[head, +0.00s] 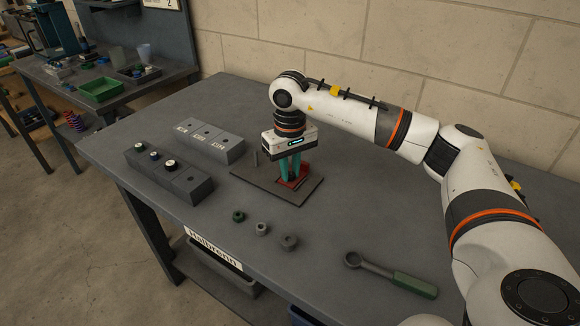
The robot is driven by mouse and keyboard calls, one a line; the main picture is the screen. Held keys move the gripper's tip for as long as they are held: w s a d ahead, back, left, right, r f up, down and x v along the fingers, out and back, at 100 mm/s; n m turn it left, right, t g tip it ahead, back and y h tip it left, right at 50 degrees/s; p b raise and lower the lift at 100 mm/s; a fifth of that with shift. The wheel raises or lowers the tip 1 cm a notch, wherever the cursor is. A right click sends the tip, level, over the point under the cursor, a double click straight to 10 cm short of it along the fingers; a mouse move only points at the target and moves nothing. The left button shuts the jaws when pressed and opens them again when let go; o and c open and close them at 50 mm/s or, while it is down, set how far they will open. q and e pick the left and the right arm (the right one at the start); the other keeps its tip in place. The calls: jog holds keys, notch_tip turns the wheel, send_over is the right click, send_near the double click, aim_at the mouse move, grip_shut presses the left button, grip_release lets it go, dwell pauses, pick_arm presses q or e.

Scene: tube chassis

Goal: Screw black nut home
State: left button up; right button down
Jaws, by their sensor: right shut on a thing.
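My right gripper (292,172) points straight down over the right part of a dark flat plate (308,194) on the table. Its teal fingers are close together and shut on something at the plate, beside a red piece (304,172). The fingers hide what they hold; it is probably the black nut, which I cannot make out. A thin upright post (255,158) stands on the plate to the left. A green nut (239,216), a light grey nut (261,229) and a dark grey nut (289,242) lie in front of the plate. My left gripper is not in view.
A grey block (187,185) with small round-topped parts and a row of labelled blocks (225,145) stand left of the plate. A green-handled ring wrench (400,280) lies at the front right. The table (215,240) is clear between these. A brick wall is behind.

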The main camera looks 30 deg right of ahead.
jog(key=shift+r, duration=0.1)
jog(key=m, duration=0.5)
jog(key=shift+p, duration=0.3)
jog(key=shift+m, duration=0.3)
jog(key=shift+m, duration=0.4)
jog(key=m, duration=0.4)
jog(key=shift+p, duration=0.3)
jog(key=m, duration=0.2)
jog(key=shift+m+p, duration=0.3)
jog(key=shift+m, duration=0.1)
jog(key=c, duration=1.2)
grip_release()
jog(key=shift+c, duration=0.2)
